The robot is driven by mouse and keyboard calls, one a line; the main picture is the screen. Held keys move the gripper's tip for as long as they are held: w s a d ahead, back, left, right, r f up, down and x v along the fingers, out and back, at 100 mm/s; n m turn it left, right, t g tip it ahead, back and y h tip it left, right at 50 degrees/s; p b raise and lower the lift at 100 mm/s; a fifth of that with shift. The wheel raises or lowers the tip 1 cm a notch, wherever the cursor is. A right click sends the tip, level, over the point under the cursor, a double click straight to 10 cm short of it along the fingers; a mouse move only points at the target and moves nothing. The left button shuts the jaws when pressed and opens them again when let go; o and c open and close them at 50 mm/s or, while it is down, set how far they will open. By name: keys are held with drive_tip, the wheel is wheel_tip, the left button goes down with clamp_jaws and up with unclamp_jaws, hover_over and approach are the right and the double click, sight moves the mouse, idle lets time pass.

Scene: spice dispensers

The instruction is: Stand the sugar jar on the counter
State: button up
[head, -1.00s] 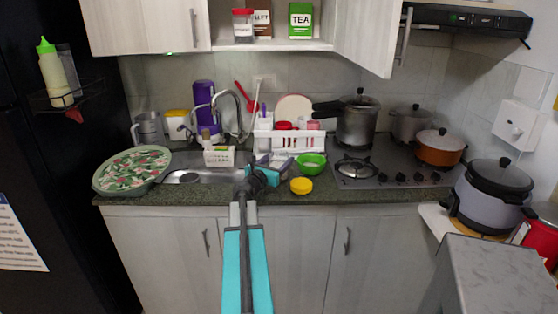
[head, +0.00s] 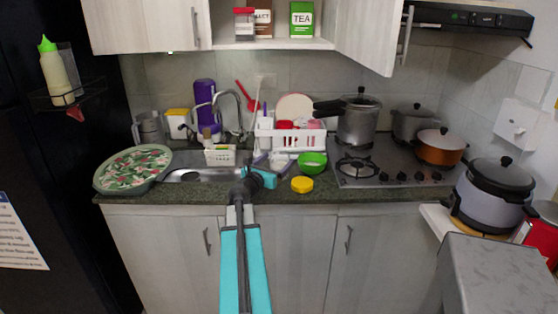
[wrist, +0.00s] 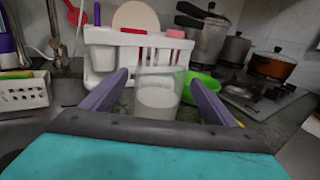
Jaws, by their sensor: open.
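A clear, open-topped jar with white contents (wrist: 157,95) stands upright in the wrist view, apparently on the counter (head: 330,197). It also shows small in the head view (head: 280,161), just beyond my gripper. My gripper (wrist: 160,78) is open, with one purple finger on each side of the jar. I cannot tell whether either finger touches it. The dark gripper edge hides the ground in front of the jar. In the head view my gripper (head: 269,166) is over the counter's front, right of the sink. A red-lidded jar (head: 244,25) stands in the open cupboard; its label is unreadable.
A green bowl (head: 312,163) is close to the clear jar's right, and a yellow lid (head: 302,185) lies in front of it. A white dish rack (head: 290,136) stands behind. The sink (head: 200,174) is left, the stove (head: 385,172) right.

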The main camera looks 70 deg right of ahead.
drive_tip(key=shift+w+a+b, duration=0.2)
drive_tip(key=shift+a, duration=1.4)
drive_tip(key=shift+w+a+b, duration=0.15)
drive_tip(key=shift+w+a, duration=0.05)
drive_tip(key=shift+a, duration=1.35)
drive_tip(key=shift+w+a+b, duration=0.2)
drive_tip(key=shift+a, duration=1.4)
